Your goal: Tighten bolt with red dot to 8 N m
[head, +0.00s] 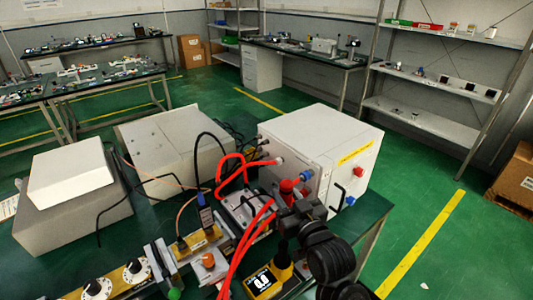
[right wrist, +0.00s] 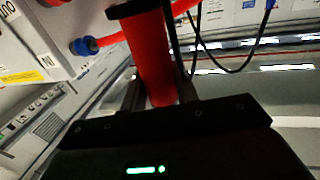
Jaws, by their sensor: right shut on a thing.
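My right gripper (head: 290,200) is at the front of the white box, at the end of the dark arm from the lower right. It is shut on a red cylinder (head: 287,187) with a black collar at its top. In the right wrist view the red cylinder (right wrist: 155,55) stands between the fingers, and its lower end is hidden by the gripper body. I cannot tell what tool or part it is. A yellow device with a lit display (head: 265,283) is below the gripper. I cannot make out a bolt with a red dot. My left gripper is not in view.
The white box (head: 310,145) with a red knob (head: 358,171) and blue knob (head: 350,201) stands right of centre. Thick red cables (head: 240,165) loop close to the gripper. Grey boxes (head: 170,145) and terminal blocks (head: 197,240) crowd the bench. Green floor is free at right.

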